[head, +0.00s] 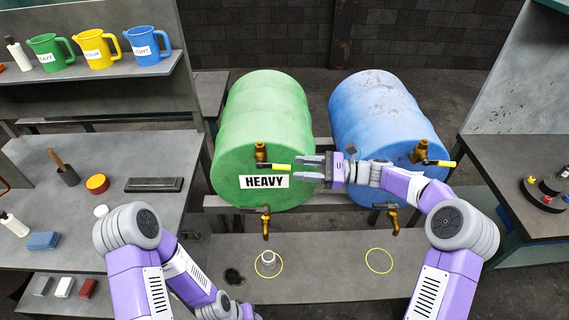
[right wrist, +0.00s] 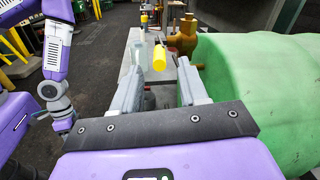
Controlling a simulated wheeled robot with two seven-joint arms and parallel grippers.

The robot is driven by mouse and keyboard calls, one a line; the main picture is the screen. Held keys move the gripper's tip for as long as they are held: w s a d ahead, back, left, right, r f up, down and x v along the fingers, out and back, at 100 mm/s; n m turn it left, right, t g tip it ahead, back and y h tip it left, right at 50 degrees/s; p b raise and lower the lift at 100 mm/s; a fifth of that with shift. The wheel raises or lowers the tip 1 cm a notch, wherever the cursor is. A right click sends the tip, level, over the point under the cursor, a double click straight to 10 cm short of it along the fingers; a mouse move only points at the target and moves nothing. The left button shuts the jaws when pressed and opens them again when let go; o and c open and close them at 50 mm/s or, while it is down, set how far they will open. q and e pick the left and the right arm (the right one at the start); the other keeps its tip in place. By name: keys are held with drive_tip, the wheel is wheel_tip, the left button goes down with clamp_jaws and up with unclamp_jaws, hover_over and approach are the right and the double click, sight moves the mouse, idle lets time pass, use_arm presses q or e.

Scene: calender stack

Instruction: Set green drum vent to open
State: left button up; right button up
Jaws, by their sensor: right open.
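The green drum (head: 262,115) lies on its side with a "HEAVY" label on its face. Its upper brass vent valve (head: 261,152) has a yellow handle (head: 281,168) pointing sideways to the right, about level. My right gripper (head: 308,168) is open and empty, just right of the handle's free end. In the right wrist view the yellow handle (right wrist: 159,58) shows between and ahead of the open fingers (right wrist: 160,85), with the brass valve (right wrist: 190,40) behind it. Contact with the handle cannot be told. My left gripper is outside the head view; only its arm shows at lower left.
A blue drum (head: 385,110) with a similar vent (head: 422,152) lies to the right, behind my right arm. A brass tap (head: 266,222) sits below the green vent. A clear glass jar (head: 267,262) stands in a yellow ring on the low bench (head: 325,255).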

sight(284, 167)
drive_tip(key=a, duration=0.5)
drive_tip(key=shift+w+a, duration=0.3)
clamp_jaws()
